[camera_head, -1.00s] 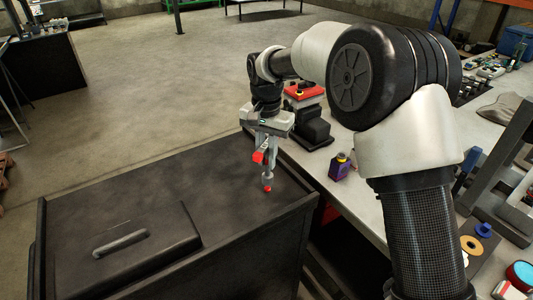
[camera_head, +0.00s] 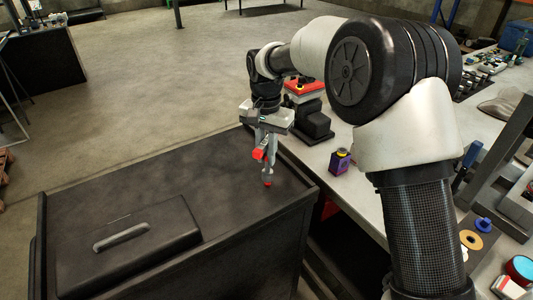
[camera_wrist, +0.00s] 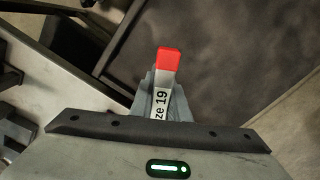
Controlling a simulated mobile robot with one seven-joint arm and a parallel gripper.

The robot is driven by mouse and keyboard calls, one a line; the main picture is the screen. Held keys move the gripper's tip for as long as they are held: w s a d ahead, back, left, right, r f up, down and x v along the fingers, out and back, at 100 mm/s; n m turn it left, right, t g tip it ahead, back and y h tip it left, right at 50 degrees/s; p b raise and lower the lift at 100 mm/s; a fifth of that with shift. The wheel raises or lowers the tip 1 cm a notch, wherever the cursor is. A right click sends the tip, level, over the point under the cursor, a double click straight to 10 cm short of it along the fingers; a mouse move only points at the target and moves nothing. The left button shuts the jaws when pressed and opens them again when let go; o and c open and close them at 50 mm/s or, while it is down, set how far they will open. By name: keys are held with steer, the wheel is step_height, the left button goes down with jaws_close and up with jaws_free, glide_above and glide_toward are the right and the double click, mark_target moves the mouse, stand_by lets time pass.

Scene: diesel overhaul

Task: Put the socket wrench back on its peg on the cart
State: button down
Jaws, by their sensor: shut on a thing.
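My gripper (camera_head: 266,148) is over the right part of the black cart (camera_head: 100,184), near its right edge by the workbench. It is shut on the socket wrench (camera_head: 258,154), a grey tool with red ends. In the wrist view the wrench (camera_wrist: 168,65) lies between the fingers, its red end pointing away from the palm and black lettering "ze 19" on its grey side. In the head view a lower red tip hangs beneath the gripper over the cart top; I cannot tell whether it touches. No peg can be made out on the cart.
A black lidded case with a grey handle (camera_head: 121,237) sits on the cart's near left. The cart's far middle is clear.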

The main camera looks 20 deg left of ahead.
mark_target(266, 140)
steer(key=shift+f, duration=0.1)
steer(key=shift+f+b, duration=0.65)
steer(key=shift+f, duration=0.35)
steer(key=c, duration=1.6)
jaws_free()
steer(key=shift+o, duration=0.4)
steer(key=o, duration=0.5)
step_height(266, 140, up, 7)
steer(key=p, duration=0.5)
steer(key=shift+r+p, duration=0.3)
steer(key=shift+r, duration=0.7)
